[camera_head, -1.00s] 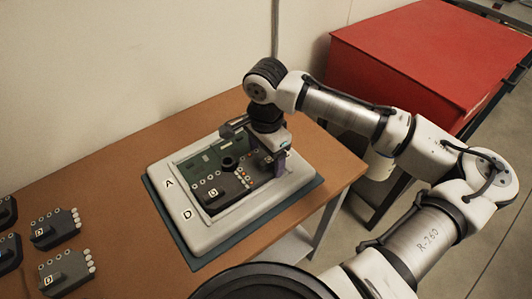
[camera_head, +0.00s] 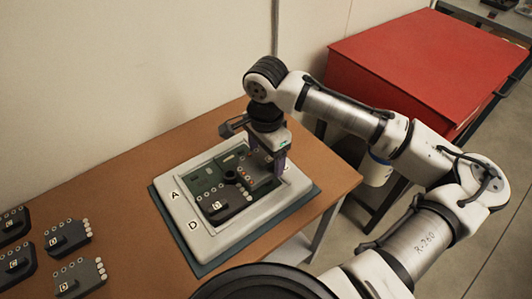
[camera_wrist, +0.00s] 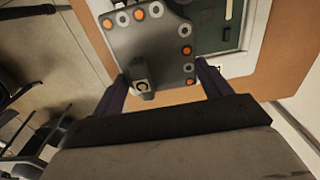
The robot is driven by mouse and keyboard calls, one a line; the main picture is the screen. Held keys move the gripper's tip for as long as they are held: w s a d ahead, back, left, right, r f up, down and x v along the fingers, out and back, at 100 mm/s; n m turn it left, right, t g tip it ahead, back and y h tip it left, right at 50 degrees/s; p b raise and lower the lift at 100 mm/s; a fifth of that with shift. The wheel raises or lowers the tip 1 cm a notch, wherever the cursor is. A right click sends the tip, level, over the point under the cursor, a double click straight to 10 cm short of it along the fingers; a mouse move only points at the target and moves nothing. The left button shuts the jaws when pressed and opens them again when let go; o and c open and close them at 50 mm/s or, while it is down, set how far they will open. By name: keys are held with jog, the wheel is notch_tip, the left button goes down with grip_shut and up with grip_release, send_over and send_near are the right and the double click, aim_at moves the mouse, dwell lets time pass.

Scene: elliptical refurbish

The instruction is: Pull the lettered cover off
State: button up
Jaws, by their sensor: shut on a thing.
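My gripper (camera_head: 268,168) is over the right part of the panel unit, pointing down. In the wrist view my gripper (camera_wrist: 163,80) has one finger on each side of a grey cover plate (camera_wrist: 160,40). The unit has a pale frame (camera_head: 196,238) lettered A and D and a dark green board (camera_head: 203,180). A dark cover lettered D (camera_head: 222,207) shows at the front of the board. My gripper partly hides the board's right side.
Several loose lettered covers (camera_head: 68,236) lie on the brown table (camera_head: 128,186) at the left. A red box (camera_head: 420,62) stands beyond the table at the right. Bare table lies between the loose covers and the unit.

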jog(key=shift+r+p, duration=2.4)
jog(key=shift+r, duration=3.35)
